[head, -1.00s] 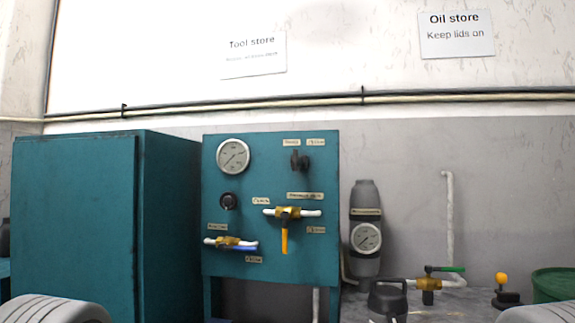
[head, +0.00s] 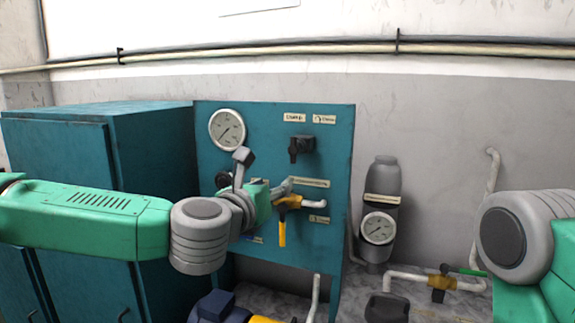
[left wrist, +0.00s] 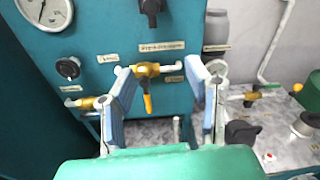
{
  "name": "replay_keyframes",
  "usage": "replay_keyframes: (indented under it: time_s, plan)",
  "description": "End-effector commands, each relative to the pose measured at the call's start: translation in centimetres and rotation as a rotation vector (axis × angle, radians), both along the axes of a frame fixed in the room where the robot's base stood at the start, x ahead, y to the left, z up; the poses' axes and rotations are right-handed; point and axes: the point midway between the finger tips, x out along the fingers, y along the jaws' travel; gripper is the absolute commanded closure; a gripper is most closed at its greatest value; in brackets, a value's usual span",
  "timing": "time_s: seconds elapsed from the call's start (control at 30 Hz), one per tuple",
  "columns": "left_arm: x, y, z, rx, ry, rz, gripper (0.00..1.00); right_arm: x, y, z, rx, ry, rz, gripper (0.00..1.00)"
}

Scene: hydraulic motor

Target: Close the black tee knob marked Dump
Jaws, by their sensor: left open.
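The black tee knob (head: 301,147) is on the upper right of the teal panel (head: 272,112). Two small labels sit above it; the left one (head: 293,118) seems to read Dump, and the right one (head: 324,119) has a curved arrow and seems to read Close. The knob's bar points down in the head view. In the left wrist view the knob (left wrist: 151,8) is at the top edge, partly cut off. My left gripper (head: 264,171) is open and empty in front of the panel, below and left of the knob, apart from it. My right gripper is out of view.
A brass valve with a yellow lever (head: 282,225) is right behind my left gripper. A pressure gauge (head: 227,130) is at the panel's upper left. A teal cabinet (head: 60,150) stands left. A grey cylinder with a gauge (head: 380,205) and pipework stand right.

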Motion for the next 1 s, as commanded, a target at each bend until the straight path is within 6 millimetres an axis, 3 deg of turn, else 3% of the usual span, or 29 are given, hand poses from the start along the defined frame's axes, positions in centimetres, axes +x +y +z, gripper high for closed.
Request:
replay_keyframes:
  time_s: [0.07, 0.2, 0.37, 0.7, 1.0]
  plan:
    - [0.7, 0.7, 2.6, -0.078, -0.001, 0.027, 0.56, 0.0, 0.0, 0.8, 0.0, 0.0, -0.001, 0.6]
    - [1.6, 1.0, 4.0, -0.131, -0.001, 0.044, 0.56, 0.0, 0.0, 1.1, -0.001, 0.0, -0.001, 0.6]
    - [3.9, 0.7, 4.0, -0.132, -0.002, 0.047, 0.56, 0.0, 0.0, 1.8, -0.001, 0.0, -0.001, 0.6]
    - [10.5, -1.3, 4.1, -0.131, -0.003, 0.046, 0.56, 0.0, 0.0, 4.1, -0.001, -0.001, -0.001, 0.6]
    - [13.6, -2.8, 4.0, -0.128, -0.004, 0.042, 0.56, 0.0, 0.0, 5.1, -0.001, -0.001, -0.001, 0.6]
